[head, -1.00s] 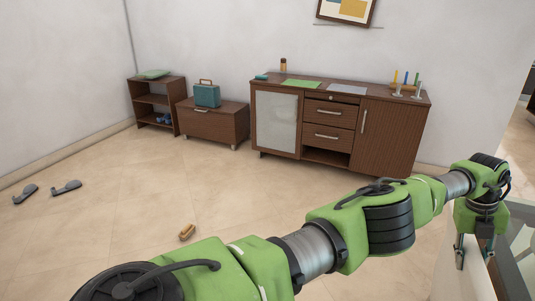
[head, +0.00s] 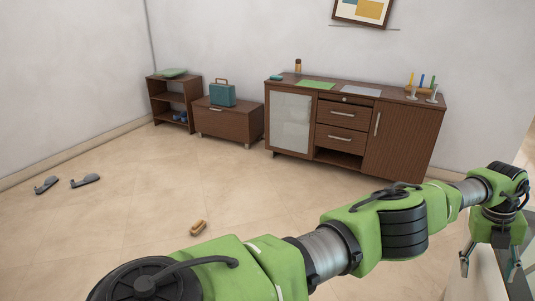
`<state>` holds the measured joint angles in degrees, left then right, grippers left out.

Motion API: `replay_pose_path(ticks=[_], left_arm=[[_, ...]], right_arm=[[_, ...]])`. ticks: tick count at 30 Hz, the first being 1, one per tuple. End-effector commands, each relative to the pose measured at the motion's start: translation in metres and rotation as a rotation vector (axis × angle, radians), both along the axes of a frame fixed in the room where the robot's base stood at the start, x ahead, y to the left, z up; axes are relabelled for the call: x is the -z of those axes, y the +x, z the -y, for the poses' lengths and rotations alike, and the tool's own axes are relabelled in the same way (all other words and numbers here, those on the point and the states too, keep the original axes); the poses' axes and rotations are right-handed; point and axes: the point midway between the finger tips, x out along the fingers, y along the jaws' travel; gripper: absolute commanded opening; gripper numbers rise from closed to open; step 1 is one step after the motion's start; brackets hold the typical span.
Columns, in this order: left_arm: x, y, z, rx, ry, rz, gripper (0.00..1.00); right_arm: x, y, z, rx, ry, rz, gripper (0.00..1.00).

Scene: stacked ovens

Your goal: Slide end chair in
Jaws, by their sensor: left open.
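My left arm reaches across the picture from lower left to right, and its gripper (head: 490,270) points down at the right edge with its fingers spread apart. A white upright panel (head: 486,283), perhaps the back of the end chair, shows just below and between the fingers. I cannot tell whether the fingers touch it. The rest of the chair is hidden or outside the picture. My right gripper is not in view.
A glass surface (head: 521,283) lies at the lower right edge. A brown sideboard (head: 405,139), a low cabinet (head: 225,121) and a shelf (head: 171,100) line the wall. A brush (head: 198,228) and two grey items (head: 86,181) lie on the otherwise open floor.

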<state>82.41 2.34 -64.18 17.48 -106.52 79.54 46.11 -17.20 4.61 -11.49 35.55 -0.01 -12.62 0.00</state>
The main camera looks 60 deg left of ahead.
Motion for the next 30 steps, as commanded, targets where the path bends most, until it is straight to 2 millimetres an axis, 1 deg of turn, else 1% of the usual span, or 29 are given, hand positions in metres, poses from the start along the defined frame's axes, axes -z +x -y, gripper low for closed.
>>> replay_pose_path(ticks=[5,30], left_arm=[[-0.007,0.000,-0.001,0.000,0.001,0.000,0.58],[-0.108,0.000,-0.001,-0.001,0.001,0.000,0.58]], right_arm=[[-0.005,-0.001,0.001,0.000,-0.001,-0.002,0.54],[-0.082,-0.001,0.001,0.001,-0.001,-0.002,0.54]])
